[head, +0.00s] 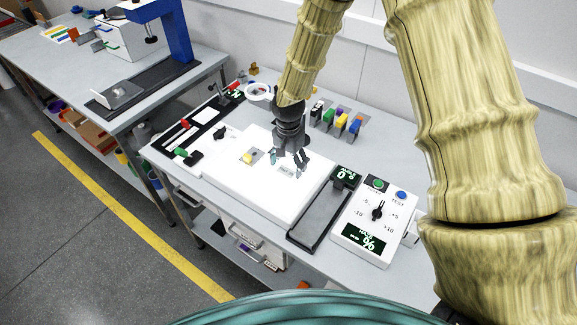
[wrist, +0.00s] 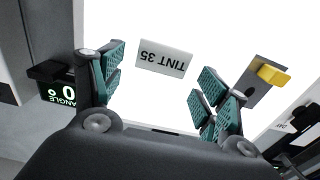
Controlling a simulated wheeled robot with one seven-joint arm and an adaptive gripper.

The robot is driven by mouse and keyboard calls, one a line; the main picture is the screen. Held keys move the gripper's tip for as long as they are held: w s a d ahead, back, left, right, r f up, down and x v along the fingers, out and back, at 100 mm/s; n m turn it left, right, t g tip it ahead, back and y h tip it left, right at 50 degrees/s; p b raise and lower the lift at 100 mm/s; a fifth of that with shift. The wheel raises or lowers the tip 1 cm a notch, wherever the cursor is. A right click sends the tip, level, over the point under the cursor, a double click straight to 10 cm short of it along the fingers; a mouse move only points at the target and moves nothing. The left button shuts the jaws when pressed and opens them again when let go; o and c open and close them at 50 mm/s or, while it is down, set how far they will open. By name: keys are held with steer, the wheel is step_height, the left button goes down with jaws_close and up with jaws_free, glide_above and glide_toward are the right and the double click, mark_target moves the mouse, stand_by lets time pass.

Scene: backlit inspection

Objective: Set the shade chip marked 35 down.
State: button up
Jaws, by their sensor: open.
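The shade chip (wrist: 165,61), a pale rectangle printed "TINT 35", appears upside down in the wrist view. It lies on the bright white light panel (head: 240,188), and shows in the head view as a small grey patch (head: 286,171) below the fingers. My gripper (head: 289,164) is open above the panel. In the wrist view its two teal-padded fingers (wrist: 158,92) are wide apart, one to each side of the chip and nearer the camera. I see no finger touching the chip.
A grey plate with a yellow block (head: 248,157) sits left of the gripper on the panel. A dark tray (head: 322,215) with an angle readout and a white control box (head: 375,222) stand to the right. Several coloured blocks (head: 340,122) stand behind. The panel's front is clear.

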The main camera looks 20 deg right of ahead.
mark_target(289, 168)
step_height(289, 168, up, 11)
steer(key=b, duration=0.4)
steer(key=shift+f, duration=0.1)
stand_by(0.6)
